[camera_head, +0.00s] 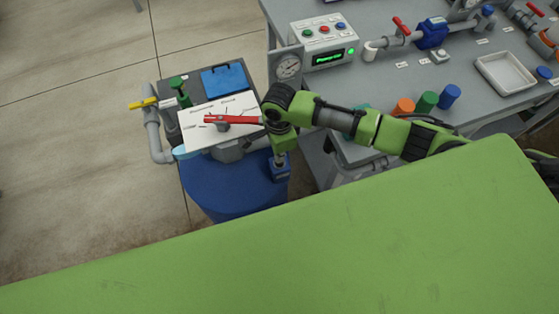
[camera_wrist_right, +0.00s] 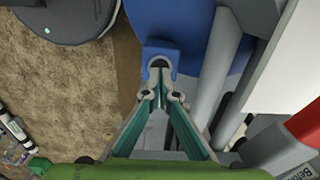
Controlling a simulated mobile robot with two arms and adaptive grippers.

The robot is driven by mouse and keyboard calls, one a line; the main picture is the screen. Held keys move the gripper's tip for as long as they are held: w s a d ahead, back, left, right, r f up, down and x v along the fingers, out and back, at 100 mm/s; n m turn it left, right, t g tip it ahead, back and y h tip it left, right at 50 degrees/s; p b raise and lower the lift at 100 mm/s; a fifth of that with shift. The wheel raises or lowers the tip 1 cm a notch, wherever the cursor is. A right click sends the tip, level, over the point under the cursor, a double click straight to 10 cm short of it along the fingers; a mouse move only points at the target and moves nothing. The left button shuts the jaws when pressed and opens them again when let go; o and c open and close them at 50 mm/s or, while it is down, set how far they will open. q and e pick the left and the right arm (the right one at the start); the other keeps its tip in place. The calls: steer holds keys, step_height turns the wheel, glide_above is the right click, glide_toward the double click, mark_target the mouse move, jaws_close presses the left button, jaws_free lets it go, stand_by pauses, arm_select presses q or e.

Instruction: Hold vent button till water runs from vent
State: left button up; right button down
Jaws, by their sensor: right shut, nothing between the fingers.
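A small blue block (camera_head: 281,174) sits by the blue drum, at the end of my right arm in the head view. The same block (camera_wrist_right: 160,47) shows at the top middle of the right wrist view, with a dark round recess or button (camera_wrist_right: 158,64) in it. My right gripper (camera_wrist_right: 160,88) is shut and empty, its fingertips at this dark round part. I cannot tell whether they touch or press it. In the head view the gripper (camera_head: 280,160) points down, just above the block. No running water is visible. My left gripper is out of view.
A blue drum (camera_head: 235,192) stands below a panel with a red lever (camera_head: 230,119), a yellow handle (camera_head: 143,104) and grey pipes. A gauge (camera_head: 288,66) and a control box (camera_head: 323,42) stand on the grey bench behind. A white tray (camera_head: 505,73) lies at right.

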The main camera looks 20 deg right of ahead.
steer(key=shift+f, duration=1.15)
stand_by(1.9)
stand_by(2.8)
step_height(320, 180, up, 7)
steer(key=p, duration=0.9)
steer(key=shift+r, duration=0.1)
steer(key=shift+a, duration=0.1)
stand_by(0.4)
